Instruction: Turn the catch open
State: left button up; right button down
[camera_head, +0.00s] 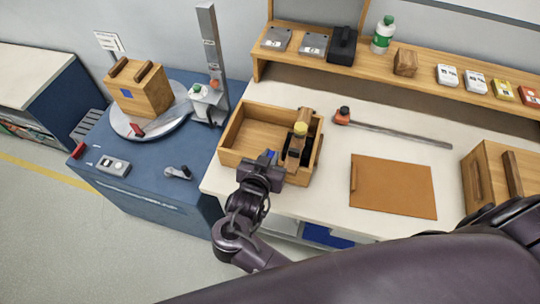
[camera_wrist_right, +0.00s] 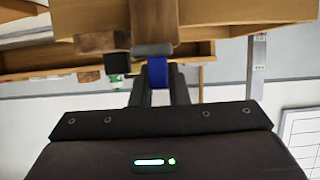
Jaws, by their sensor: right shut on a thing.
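An open wooden box (camera_head: 236,152) stands at the left end of the light workbench in the head view. A small blue piece (camera_head: 270,154), which looks like the catch, sits at its front side. The turn angle of the catch cannot be told. My left gripper is not in view.
A brown board (camera_head: 398,187) lies right of the box, with a long rod (camera_head: 398,132) behind it. A wooden case (camera_head: 485,172) stands at the far right. A blue side bench (camera_head: 145,180) at left holds a round turntable (camera_head: 125,122) with a wooden block.

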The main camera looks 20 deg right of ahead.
jog(key=shift+d+r, duration=0.1)
jog(key=shift+r, duration=0.05)
jog(key=c, duration=1.4)
grip_release()
